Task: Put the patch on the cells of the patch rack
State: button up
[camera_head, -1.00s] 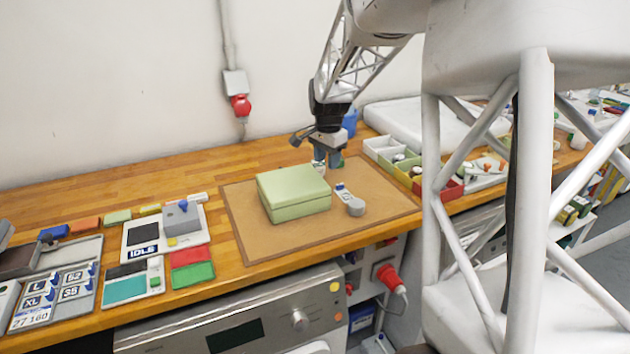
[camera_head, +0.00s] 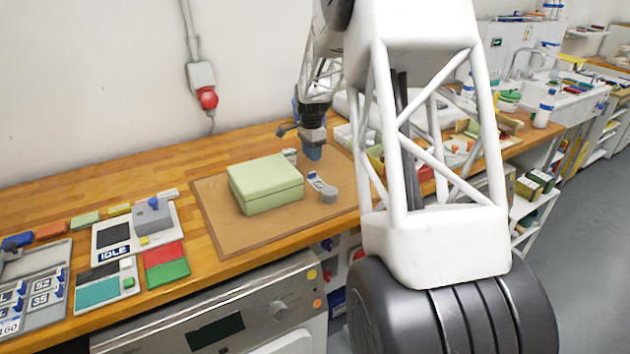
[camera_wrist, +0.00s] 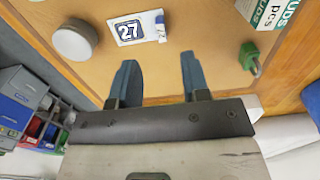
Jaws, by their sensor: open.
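The patch (camera_wrist: 137,27) is a white tag with a blue-framed 27 and a small tab at one end. It lies flat on the brown mat (camera_head: 245,232), and in the head view (camera_head: 321,184) it is right of the green box. My gripper (camera_wrist: 160,72) is open and empty. Its blue fingers are above the mat, behind the patch in the head view (camera_head: 313,158) and apart from it. The patch rack (camera_head: 62,258) is a grey board at the far left, cut by the frame edge, with cells labelled such as 52 and 35.
A round grey knob-like piece (camera_wrist: 74,40) lies beside the patch. The green box (camera_head: 265,182) stands on the mat. A studs carton (camera_wrist: 268,15) and a green padlock-like piece (camera_wrist: 250,58) are right in the wrist view. A card marked IDLE (camera_head: 113,252) lies near the rack.

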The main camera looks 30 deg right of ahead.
aim_at(311, 173)
jog(key=shift+f, duration=0.1)
jog(key=shift+f, duration=1.2)
jog(key=shift+f, duration=0.15)
jog(key=shift+f, duration=2.5)
jog(key=shift+c, duration=0.4)
grip_shut()
